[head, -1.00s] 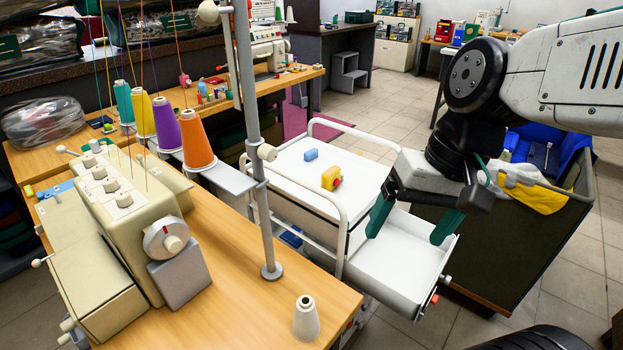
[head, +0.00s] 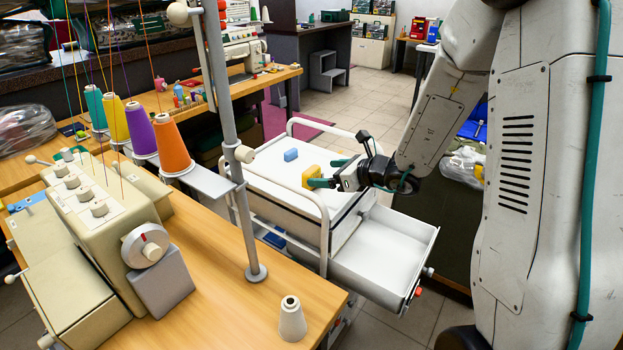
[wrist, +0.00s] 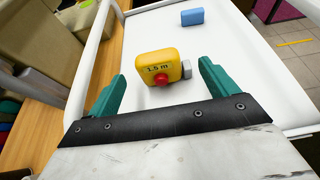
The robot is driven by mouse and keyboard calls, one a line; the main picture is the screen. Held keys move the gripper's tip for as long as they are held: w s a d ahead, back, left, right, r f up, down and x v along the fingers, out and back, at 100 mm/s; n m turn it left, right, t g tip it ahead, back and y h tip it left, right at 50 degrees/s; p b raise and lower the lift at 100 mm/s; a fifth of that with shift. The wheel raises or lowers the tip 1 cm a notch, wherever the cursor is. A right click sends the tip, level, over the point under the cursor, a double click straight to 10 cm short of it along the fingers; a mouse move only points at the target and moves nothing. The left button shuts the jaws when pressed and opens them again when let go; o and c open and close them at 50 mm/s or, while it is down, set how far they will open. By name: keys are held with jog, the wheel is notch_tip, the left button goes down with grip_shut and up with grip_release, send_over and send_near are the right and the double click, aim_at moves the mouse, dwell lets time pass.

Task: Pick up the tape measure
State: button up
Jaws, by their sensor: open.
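The tape measure (wrist: 160,66) is a yellow case marked "1.5 m" with a red button and a small grey end piece. It rests on the white top of the cart (head: 262,180), and in the head view the tape measure (head: 309,176) shows just left of my gripper. My gripper (head: 326,172) is open, with green fingers. In the wrist view my gripper (wrist: 158,82) has one finger on either side of the tape measure's near end. Nothing is held. I cannot tell whether the fingers touch it.
A blue block (head: 291,155) lies farther back on the cart top. White rails (head: 290,188) rise at the cart's ends. An open, empty white drawer (head: 385,255) juts out at the right. A wooden table (head: 215,290) with a sewing machine (head: 95,220) and a grey pole (head: 232,150) stands to the left.

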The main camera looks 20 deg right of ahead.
aim_at(307, 171)
jog(key=x, duration=0.7)
jog(key=shift+w+a+r, duration=0.1)
jog(key=shift+a+r, duration=0.15)
jog(key=shift+a, duration=0.05)
jog(key=c, duration=1.1)
